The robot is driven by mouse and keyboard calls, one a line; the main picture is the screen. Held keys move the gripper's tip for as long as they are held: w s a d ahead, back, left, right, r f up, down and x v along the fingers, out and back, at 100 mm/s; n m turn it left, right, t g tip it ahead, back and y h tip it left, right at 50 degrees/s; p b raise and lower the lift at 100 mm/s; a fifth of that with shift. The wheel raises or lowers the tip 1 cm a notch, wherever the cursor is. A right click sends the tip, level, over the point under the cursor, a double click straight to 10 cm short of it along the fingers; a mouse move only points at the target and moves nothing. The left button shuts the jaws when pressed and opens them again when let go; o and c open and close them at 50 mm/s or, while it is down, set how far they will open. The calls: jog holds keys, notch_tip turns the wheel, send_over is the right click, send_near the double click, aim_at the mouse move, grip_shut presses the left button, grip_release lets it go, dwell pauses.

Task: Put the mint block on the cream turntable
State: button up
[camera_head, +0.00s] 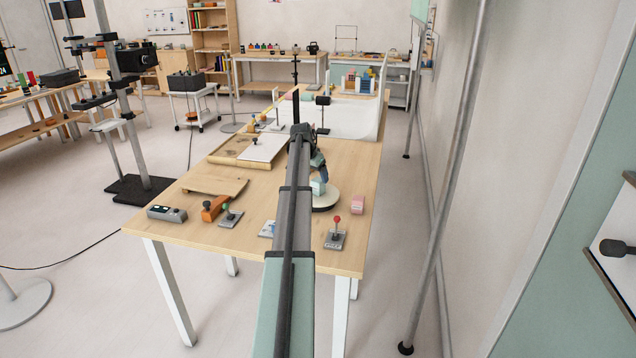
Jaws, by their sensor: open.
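The cream turntable (327,201) is a pale round disc on a dark base, on the wooden table right of my arm. My arm hides its left part. The mint block (318,187) is small and pale green. It shows over the turntable's left part and looks to be resting on it, though its underside is hard to make out. My gripper (322,178) points down just above the block, with its jaws open. The fingertips are too small to tell whether they touch the block.
A pink block (358,204) lies right of the turntable. A red-knobbed joystick (336,233) stands in front. A white curved backdrop (352,118) stands behind.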

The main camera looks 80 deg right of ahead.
jog(key=v, duration=0.6)
jog(key=shift+w, duration=0.1)
